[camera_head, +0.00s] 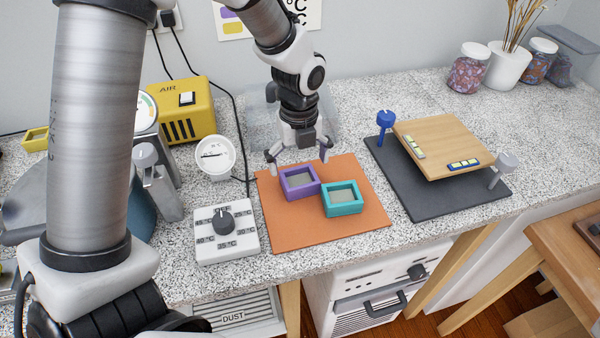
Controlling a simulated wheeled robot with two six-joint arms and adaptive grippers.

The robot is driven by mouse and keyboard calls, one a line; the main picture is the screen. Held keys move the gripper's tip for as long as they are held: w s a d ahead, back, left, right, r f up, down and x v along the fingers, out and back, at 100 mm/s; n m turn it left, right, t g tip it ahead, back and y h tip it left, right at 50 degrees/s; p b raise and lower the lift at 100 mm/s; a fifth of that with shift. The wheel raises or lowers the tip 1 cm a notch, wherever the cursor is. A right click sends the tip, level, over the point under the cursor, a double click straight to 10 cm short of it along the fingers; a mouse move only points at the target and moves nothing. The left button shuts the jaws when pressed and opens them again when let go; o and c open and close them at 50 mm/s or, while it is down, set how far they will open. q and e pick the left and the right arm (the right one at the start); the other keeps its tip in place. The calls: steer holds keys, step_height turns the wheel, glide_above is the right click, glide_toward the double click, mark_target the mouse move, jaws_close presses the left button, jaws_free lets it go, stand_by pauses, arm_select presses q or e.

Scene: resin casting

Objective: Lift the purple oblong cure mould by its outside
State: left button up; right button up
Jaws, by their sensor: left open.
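The purple cure mould (302,190) lies on the orange mat (290,234), a rectangular frame with a grey inside. A teal mould (343,206) of similar shape lies close to its lower right, with its corner near the purple one. My left gripper (298,158) is open and empty, pointing down just behind and above the purple mould. One finger is to the left of the mould and the other to its upper right. I cannot tell the exact height of the fingertips. My right gripper does not show.
A white dial box (240,236) and a round gauge (215,155) stand left of the mat. A yellow air unit (190,108) is behind them. A dark board with a tilted wooden plate (445,148) stands right. The mat's front part is clear.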

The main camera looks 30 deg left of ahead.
mark_target(299, 178)
arm_select(q)
step_height(299, 178, down, 5)
steer(key=shift+r, duration=0.2)
steer(key=shift+w+a+f, duration=0.1)
steer(key=shift+w+f, duration=0.1)
steer(key=shift+f, duration=0.15)
steer(key=shift+s+r, duration=0.1)
steer(key=shift+s, duration=0.1)
steer(key=c, duration=1.2)
steer(key=shift+o, duration=0.2)
steer(key=shift+r, duration=0.1)
